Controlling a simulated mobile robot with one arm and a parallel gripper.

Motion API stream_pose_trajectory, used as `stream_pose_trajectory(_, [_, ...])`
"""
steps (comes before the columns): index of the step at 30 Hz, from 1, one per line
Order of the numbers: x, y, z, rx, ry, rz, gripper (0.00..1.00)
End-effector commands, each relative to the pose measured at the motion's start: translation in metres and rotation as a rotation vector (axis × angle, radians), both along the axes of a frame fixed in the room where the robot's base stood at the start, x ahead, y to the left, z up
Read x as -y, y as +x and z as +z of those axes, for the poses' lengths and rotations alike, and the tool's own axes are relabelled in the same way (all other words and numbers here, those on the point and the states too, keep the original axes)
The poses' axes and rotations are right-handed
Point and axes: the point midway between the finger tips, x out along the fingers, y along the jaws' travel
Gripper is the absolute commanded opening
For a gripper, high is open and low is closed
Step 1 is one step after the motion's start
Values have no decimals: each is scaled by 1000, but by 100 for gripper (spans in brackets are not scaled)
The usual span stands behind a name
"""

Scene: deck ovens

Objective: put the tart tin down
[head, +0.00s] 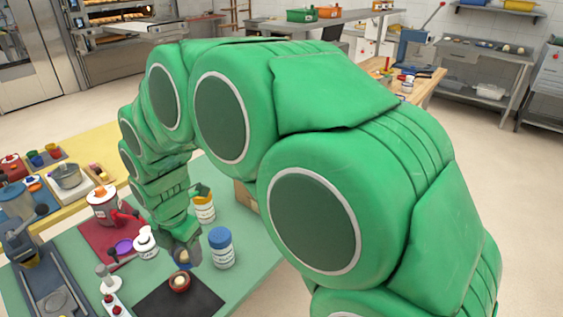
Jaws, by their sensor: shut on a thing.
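My gripper (184,262) points down over the right part of the green table, at the end of my green arm. It is shut on the tart tin (184,256), of which only a small pale bit shows between the grey fingers. The fingers hide most of the tin. I cannot tell the gap between the fingers and this dish.
A red-and-grey pot (103,207) is farther left. The mat's front right is bare.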

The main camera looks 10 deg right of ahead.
Motion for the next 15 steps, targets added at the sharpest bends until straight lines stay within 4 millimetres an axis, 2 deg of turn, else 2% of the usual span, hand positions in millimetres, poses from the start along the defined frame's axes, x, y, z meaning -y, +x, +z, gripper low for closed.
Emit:
stream_pose_trajectory(3, [14, 35, 10, 0, -4, -39, 28])
stream_pose_trajectory(8, [35, 78, 27, 2, -3, -83, 28])
stream_pose_trajectory(15, [75, 136, 48, -2, -5, -143, 28])
